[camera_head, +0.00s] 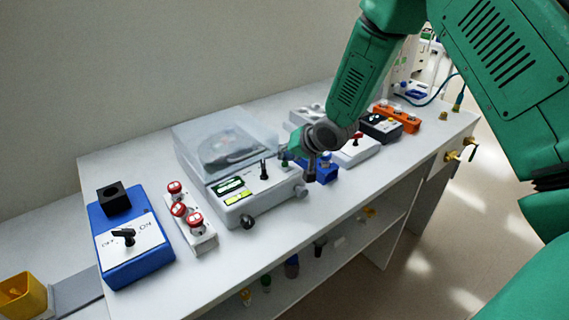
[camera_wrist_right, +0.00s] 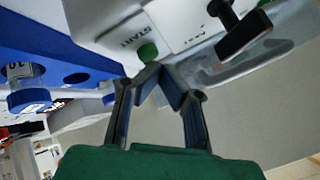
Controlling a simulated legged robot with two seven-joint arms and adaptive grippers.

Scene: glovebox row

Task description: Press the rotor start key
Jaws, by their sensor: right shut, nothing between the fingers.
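The rotor start key is a green round button (camera_wrist_right: 148,52) beside the printed word START on a pale panel in the right wrist view. In the head view the panel belongs to a grey centrifuge-like machine (camera_head: 262,198) with a clear lid (camera_head: 225,140). My right gripper (camera_wrist_right: 155,70) is shut and empty. Its fingertips meet very close to the green button in the wrist view; I cannot tell whether they touch it. In the head view the gripper (camera_head: 307,170) is at the panel's right end. My left gripper is not in view.
A black lever (camera_head: 263,168) stands on the panel near the gripper. A blue tube rack (camera_head: 326,171) is close at the right. Farther left are a row of red-capped buttons (camera_head: 196,219) and a blue switch box (camera_head: 130,260). The bench front edge is clear.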

